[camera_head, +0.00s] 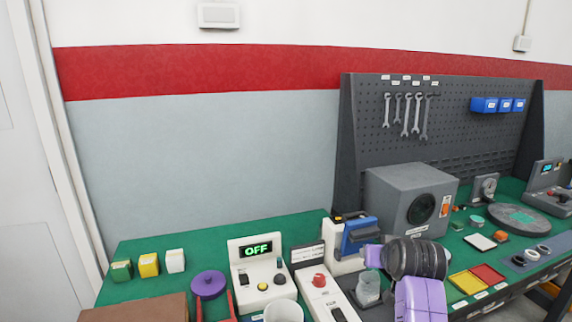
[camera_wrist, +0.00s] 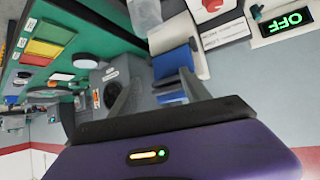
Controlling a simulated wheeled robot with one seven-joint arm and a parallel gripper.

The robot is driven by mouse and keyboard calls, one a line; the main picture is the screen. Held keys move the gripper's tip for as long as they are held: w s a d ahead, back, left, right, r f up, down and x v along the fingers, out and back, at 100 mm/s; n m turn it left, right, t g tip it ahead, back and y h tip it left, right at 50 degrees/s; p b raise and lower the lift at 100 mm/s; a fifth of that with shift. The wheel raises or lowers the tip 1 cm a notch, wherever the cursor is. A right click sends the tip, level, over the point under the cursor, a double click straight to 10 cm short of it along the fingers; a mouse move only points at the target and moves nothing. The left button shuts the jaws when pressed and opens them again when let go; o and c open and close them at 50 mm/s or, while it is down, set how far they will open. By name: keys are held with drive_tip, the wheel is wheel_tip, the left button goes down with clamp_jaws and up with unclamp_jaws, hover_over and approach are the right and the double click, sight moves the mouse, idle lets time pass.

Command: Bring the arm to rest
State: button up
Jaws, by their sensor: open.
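My arm reaches in from the bottom right of the head view, with purple links and a black joint. In the wrist view my gripper (camera_wrist: 162,80) is open, its two grey fingers spread and pointing toward a device with a blue part (camera_wrist: 172,60). I see nothing held between the fingers. The same blue and white device (camera_head: 357,234) stands beside the purple end of my arm in the head view. The fingers are hard to make out there. I cannot tell whether they touch the device.
A white control box (camera_head: 258,276) reads OFF; a panel with a red knob (camera_head: 319,280) stands beside it. A glass jar (camera_head: 368,289) is close to my arm. Red and yellow trays (camera_head: 466,284) lie right.

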drive_tip(key=s+a+f+t, duration=0.1)
drive_tip(key=s+f, duration=0.1)
drive_tip(key=s, duration=1.7)
drive_tip(key=s+a+f+t, duration=0.1)
drive_tip(key=s+f, duration=0.1)
drive_tip(key=s, duration=1.7)
drive_tip(key=s+a+f+n+t+y, duration=0.1)
drive_tip(key=s+f+t, duration=0.1)
drive_tip(key=s, duration=1.8)
drive_tip(key=shift+a, duration=0.25)
drive_tip(key=shift+s, duration=0.1)
